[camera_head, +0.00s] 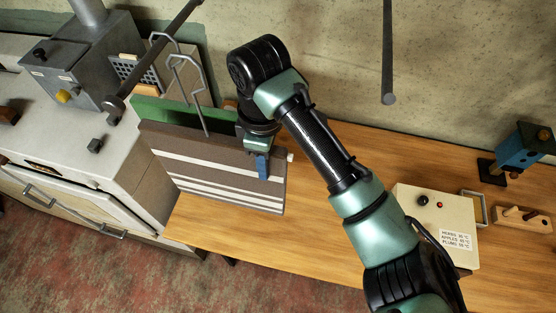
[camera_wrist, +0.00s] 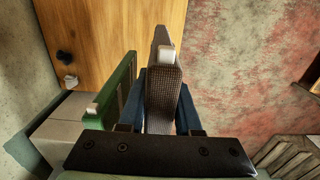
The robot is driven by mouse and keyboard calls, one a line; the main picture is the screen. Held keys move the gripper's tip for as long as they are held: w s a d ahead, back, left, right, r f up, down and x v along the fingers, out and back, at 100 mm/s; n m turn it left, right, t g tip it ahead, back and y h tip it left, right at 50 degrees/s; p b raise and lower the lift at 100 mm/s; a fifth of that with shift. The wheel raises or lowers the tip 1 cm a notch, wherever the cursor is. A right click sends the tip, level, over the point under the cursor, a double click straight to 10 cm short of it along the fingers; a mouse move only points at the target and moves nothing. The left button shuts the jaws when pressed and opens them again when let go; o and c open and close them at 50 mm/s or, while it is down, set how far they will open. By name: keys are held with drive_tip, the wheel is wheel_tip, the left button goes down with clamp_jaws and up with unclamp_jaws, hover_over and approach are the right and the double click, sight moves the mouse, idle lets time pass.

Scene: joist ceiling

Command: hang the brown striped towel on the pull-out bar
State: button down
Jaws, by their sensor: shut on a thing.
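The brown striped towel (camera_head: 215,165), dark brown with pale stripes, hangs folded in front of the bench's left part. My gripper (camera_head: 262,165) is shut on its upper edge near the right end. In the wrist view the blue fingers stand on both sides of the towel (camera_wrist: 163,105). A small white end piece (camera_head: 290,157) shows at the towel's top right corner, and also in the wrist view (camera_wrist: 166,53). It may be the tip of the pull-out bar; the rest is hidden, so I cannot tell whether the towel lies over a bar.
A green panel or cloth (camera_head: 165,110) stands close behind the towel. Wire loops (camera_head: 188,80) rise beside it. Dark rods (camera_head: 388,60) hang above. A cream control box (camera_head: 435,225) and a blue device (camera_head: 525,150) stand on the wooden bench (camera_head: 330,240).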

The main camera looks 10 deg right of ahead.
sight(226, 159)
drive_tip(key=shift+w+a+b, duration=0.15)
drive_tip(key=shift+w+a, duration=0.3)
drive_tip(key=shift+a, duration=0.85)
drive_tip(key=shift+w+a+b, duration=0.15)
drive_tip(key=shift+w+a, duration=0.35)
drive_tip(key=shift+a, duration=0.75)
drive_tip(key=shift+w+a+b, duration=0.15)
drive_tip(key=shift+w+a, duration=0.3)
drive_tip(key=shift+a, duration=0.85)
drive_tip(key=shift+a+f, duration=0.1)
drive_tip(key=shift+f, duration=0.2)
drive_tip(key=shift+f+b, duration=0.65)
drive_tip(key=shift+f, duration=0.25)
drive_tip(key=c, duration=0.5)
unclamp_jaws()
